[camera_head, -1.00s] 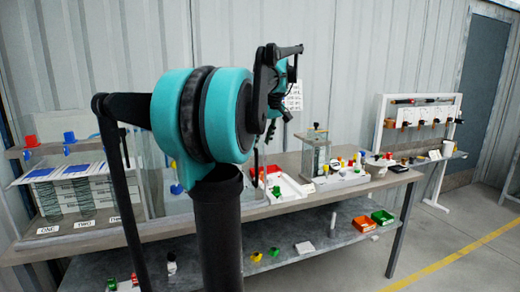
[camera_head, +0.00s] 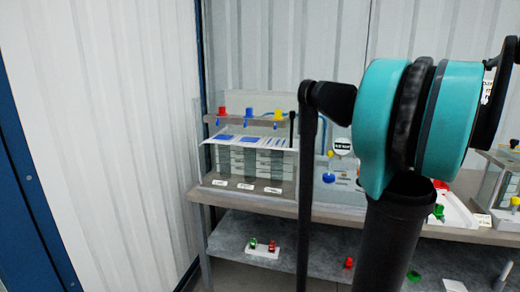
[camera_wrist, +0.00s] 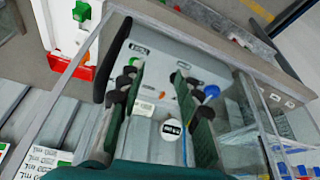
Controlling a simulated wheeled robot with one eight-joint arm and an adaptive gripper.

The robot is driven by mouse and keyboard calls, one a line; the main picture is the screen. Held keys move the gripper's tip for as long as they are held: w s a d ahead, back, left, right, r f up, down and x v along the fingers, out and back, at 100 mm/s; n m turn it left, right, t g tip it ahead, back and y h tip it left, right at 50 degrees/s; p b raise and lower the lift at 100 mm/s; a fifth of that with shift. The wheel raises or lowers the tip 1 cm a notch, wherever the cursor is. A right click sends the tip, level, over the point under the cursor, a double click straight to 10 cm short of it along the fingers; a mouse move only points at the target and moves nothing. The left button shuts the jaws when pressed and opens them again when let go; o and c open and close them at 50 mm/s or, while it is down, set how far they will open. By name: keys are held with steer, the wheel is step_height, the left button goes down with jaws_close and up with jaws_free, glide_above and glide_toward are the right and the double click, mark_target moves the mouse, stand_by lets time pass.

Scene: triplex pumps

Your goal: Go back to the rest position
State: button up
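My gripper (camera_wrist: 160,85) shows in the wrist view as two dark green fingers with black joints. The fingers stand apart with nothing held between them. They hang over a clear-walled box (camera_wrist: 245,85) on the bench, with a white round label and a blue knob seen behind them. In the head view my arm stands upright on the right, and its far end runs out past the right edge, so the gripper itself is outside that view.
In the head view a bench (camera_head: 340,209) carries a clear tank with a red knob (camera_head: 222,111), a blue knob (camera_head: 250,113) and a yellow knob (camera_head: 278,115). A lower shelf (camera_head: 330,256) holds small coloured parts. Corrugated walls stand left and behind. A red container (camera_wrist: 83,75) shows in the wrist view.

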steer(key=w+a+f, duration=0.1)
steer(key=a+f, duration=1.1)
steer(key=a, duration=0.2)
steer(key=s+a+f, duration=0.7)
steer(key=a+f, duration=0.2)
steer(key=f, duration=0.1)
steer(key=s+a+f+n, duration=0.1)
steer(key=s+a+f, duration=0.7)
steer(key=a+f, duration=0.1)
steer(key=shift+a+f, duration=0.4)
steer(key=shift+a, duration=0.25)
